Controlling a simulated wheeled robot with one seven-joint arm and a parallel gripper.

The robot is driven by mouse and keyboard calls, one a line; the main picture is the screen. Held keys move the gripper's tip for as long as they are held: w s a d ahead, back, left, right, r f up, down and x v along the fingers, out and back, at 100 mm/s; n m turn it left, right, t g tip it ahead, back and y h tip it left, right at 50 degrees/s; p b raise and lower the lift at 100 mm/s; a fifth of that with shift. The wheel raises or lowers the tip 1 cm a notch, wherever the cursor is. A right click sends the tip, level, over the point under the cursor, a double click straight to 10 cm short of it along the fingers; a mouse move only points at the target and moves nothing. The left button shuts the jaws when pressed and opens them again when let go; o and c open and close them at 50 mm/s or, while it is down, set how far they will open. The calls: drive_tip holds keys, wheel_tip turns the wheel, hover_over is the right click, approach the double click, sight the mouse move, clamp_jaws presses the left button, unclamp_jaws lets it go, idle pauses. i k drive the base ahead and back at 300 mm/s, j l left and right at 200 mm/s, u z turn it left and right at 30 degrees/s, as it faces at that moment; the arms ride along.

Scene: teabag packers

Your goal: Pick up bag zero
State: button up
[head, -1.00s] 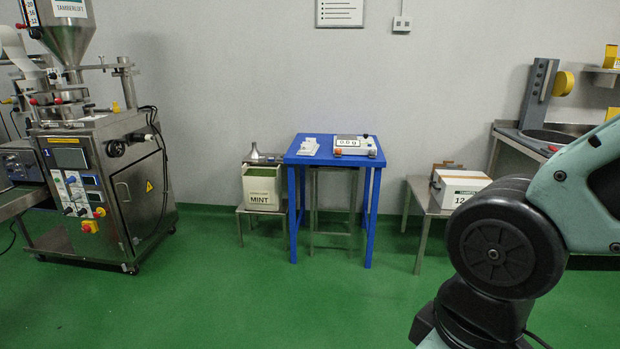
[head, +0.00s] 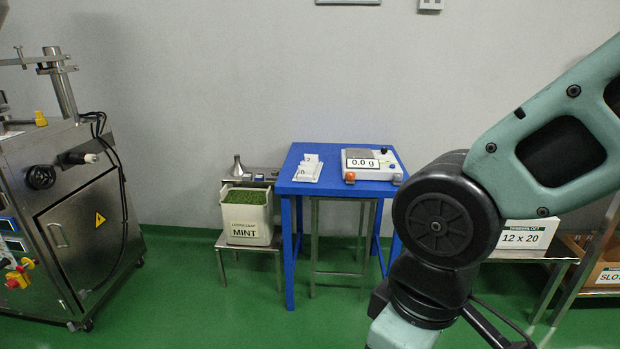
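On the blue table (head: 288,188) ahead, small white teabags stand in a white holder (head: 300,179) at the left of the top. The front bag (head: 303,171) seems to bear a 0, and another bag (head: 311,158) behind it seems to bear a 2; the marks are tiny. A scale (head: 374,160) reading 0.0 g sits to their right on the same table. My arm fills the right side of the head view. My gripper is outside the frame, so its state is hidden.
A tub marked MINT (head: 246,215) with green contents stands on a low stand left of the table. A steel machine (head: 75,215) is at the far left. A white 12 x 20 box (head: 526,238) stands at right, partly behind my arm. Green floor is open in front.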

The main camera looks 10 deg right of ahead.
sight(305, 169)
drive_tip(key=i+j+z, duration=0.35)
drive_tip(key=i, duration=0.5)
drive_tip(key=i+j+z, duration=0.3)
drive_tip(key=i+j, duration=0.45)
drive_tip(key=i+j+z, duration=0.35)
drive_tip(key=i+j, duration=0.35)
drive_tip(key=j, duration=0.15)
